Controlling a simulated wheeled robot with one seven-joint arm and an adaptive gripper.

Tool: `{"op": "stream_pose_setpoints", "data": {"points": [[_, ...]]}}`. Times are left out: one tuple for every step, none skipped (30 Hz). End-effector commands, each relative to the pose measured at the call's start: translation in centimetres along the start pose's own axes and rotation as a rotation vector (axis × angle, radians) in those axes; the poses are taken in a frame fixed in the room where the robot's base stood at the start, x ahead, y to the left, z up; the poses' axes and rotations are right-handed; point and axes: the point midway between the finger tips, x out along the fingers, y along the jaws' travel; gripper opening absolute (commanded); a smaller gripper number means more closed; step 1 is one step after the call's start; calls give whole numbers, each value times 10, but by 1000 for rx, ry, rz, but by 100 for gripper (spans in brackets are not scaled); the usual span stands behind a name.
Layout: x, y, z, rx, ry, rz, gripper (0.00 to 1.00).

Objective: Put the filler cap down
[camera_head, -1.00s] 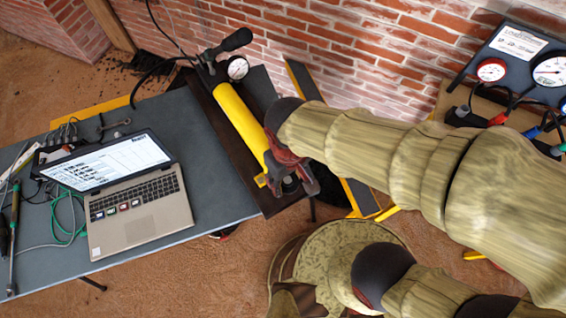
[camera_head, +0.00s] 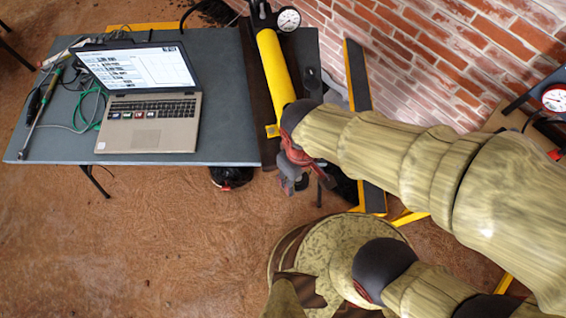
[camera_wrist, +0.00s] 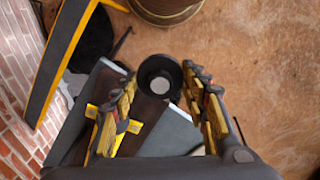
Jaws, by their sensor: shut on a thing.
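My gripper (camera_head: 290,182) hangs by the near right corner of the table in the head view. In the wrist view its two fingers (camera_wrist: 162,100) are shut on a black round cap (camera_wrist: 160,72) with a pale centre, which I take for the filler cap. In the head view the cap cannot be made out clearly at the fingers. The yellow pump cylinder (camera_head: 275,70) with a dial gauge (camera_head: 288,19) lies on a dark board at the table's right end, just beyond my gripper. My arm hides part of that end.
A grey table (camera_head: 225,120) carries an open laptop (camera_head: 150,105), green cable (camera_head: 95,108) and tools at left. A yellow-edged dark frame (camera_head: 357,80) stands by the brick wall (camera_head: 440,70). Another gauge (camera_head: 555,97) is at far right. Brown floor lies open in front of the table.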

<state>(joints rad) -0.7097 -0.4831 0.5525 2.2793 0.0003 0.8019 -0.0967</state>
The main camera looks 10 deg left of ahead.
Motion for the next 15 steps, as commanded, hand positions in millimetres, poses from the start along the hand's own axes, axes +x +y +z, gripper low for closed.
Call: {"op": "stream_pose_setpoints", "data": {"points": [[-1,0,0,-17,3,0,23],[-1,0,-1,-29,5,1,23],[0,0,-2,-41,7,1,23],[0,1,-4,-48,8,1,23],[2,2,-6,-52,8,1,23],[4,4,-10,-56,8,1,23],[7,6,-14,-58,8,1,23],[10,8,-18,-57,7,1,23],[14,12,-25,-56,7,1,23],[17,15,-31,-56,7,1,23],[20,18,-38,-57,7,1,23],[24,22,-45,-56,6,1,23],[27,25,-51,-55,6,1,23],[30,28,-58,-56,6,1,23],[34,32,-65,-57,6,0,23]]}}
